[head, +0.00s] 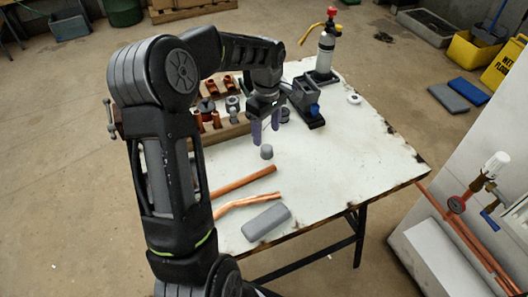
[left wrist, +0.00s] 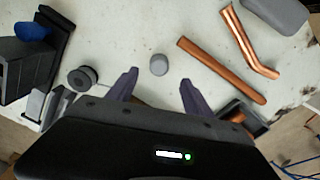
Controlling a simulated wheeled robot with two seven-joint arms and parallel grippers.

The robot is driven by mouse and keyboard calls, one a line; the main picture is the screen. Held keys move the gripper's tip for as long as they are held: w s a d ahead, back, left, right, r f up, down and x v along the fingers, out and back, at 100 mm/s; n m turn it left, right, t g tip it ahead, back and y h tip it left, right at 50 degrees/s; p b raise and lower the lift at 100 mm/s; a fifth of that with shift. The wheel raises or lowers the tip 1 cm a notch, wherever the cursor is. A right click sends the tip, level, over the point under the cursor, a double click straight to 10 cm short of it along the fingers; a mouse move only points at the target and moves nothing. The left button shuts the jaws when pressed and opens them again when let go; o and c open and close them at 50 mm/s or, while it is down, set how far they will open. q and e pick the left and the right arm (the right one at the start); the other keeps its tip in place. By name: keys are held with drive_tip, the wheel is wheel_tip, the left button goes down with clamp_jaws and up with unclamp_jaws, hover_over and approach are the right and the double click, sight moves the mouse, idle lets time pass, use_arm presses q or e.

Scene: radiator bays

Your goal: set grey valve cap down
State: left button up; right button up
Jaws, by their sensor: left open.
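The grey valve cap (head: 266,152) is a small grey cylinder standing on the white worktable (head: 340,165). In the left wrist view the cap (left wrist: 158,65) sits on the bare tabletop, ahead of the fingertips and between their lines. My left gripper (head: 265,130) is open and empty above the table, just behind the cap in the head view. Its two purple-grey fingers (left wrist: 157,78) are spread apart and do not touch the cap. My right gripper is in neither view.
Copper pipes (head: 245,180) and a grey block (head: 266,222) lie nearer the table's front. A tray of fittings (head: 222,127) stands behind my arm. A dark holder (head: 307,103) and a gas torch (head: 325,55) stand farther back.

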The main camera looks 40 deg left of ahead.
sight(266, 147)
use_arm(q)
drive_tip(key=shift+f, duration=0.1)
drive_tip(key=shift+f, duration=1.25)
wheel_tip(266, 147, down, 4)
drive_tip(key=shift+a+f+p, duration=0.1)
drive_tip(key=shift+f+p, duration=0.05)
drive_tip(key=shift+p, duration=0.8)
drive_tip(key=shift+w+f, duration=0.1)
drive_tip(key=shift+f, duration=0.35)
drive_tip(key=shift+c, duration=0.3)
